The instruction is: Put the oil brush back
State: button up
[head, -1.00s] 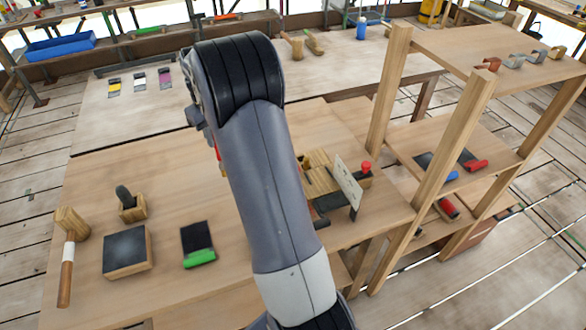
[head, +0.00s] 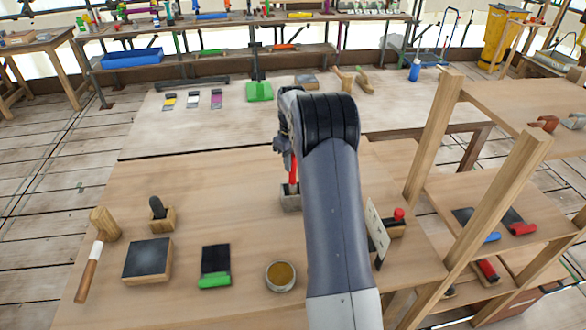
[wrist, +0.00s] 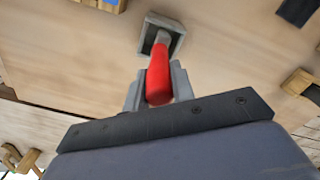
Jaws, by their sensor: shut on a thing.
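The oil brush has a red handle, which shows in the wrist view (wrist: 159,78) and in the head view (head: 293,172). My gripper (wrist: 158,88) is shut on this handle; in the head view it is partly hidden behind my arm. A grey square holder (head: 289,203) stands on the table just below the brush. In the wrist view the brush's lower end lines up with the opening of this holder (wrist: 148,42). I cannot tell whether the end is inside it or just above it.
An upright plate (head: 377,230) stands right of my arm. A shelf post (head: 435,135) rises at right.

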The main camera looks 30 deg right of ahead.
jog(key=shift+f, duration=1.45)
jog(key=shift+f, duration=0.2)
jog(key=o, duration=1)
notch_tip(320, 180, up, 12)
jog(key=shift+r+b, duration=0.25)
jog(key=shift+b, duration=0.25)
jog(key=shift+f, duration=0.1)
